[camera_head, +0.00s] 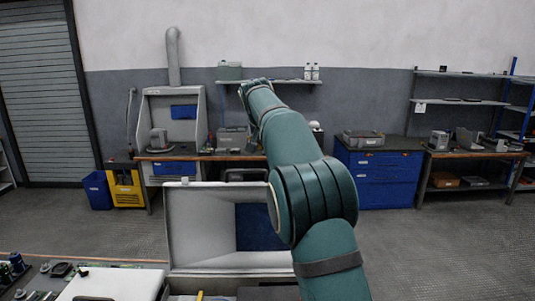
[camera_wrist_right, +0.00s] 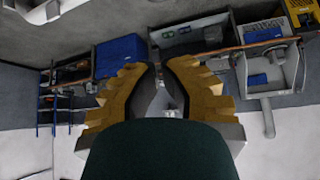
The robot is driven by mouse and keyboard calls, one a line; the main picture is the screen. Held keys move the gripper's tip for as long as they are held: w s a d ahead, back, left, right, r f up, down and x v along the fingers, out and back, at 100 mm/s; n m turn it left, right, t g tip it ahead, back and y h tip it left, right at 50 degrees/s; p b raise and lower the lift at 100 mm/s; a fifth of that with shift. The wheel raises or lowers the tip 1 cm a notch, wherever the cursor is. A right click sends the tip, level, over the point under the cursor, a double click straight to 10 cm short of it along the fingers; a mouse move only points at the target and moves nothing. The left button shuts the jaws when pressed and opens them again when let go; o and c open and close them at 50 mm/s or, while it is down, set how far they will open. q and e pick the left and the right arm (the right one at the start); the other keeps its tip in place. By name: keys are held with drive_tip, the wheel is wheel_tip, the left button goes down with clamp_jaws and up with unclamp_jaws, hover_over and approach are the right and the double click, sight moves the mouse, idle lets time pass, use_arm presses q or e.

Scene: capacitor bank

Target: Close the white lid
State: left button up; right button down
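A white lid (camera_head: 198,228) stands upright and open in the head view, a little left of the middle. Its inner side faces me, with a dark blue area (camera_head: 258,228) at its right. My right arm crosses in front of its right edge and hides part of it. The arm reaches up and away past the lid. My right gripper (camera_wrist_right: 162,75) shows in the right wrist view with its fingers apart and nothing between them. The lid does not clearly show in that view. My left gripper is not in view.
A white flat panel (camera_head: 115,284) lies at the lower left beside small parts on a bench. Across the floor stand a blue cabinet (camera_head: 380,180), a workbench (camera_head: 470,154), a yellow bin (camera_head: 126,188) and a blue bin (camera_head: 97,190). Open floor (camera_head: 430,245) lies at the right.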

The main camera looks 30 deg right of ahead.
drive_tip(key=x, duration=1)
drive_tip(key=shift+s+a+r+b, duration=0.2)
drive_tip(key=shift+s+a, duration=0.55)
drive_tip(key=shift+s, duration=0.05)
drive_tip(key=shift+s+a+r+b, duration=0.15)
drive_tip(key=shift+s+a+b, duration=0.05)
drive_tip(key=shift+s+a, duration=0.6)
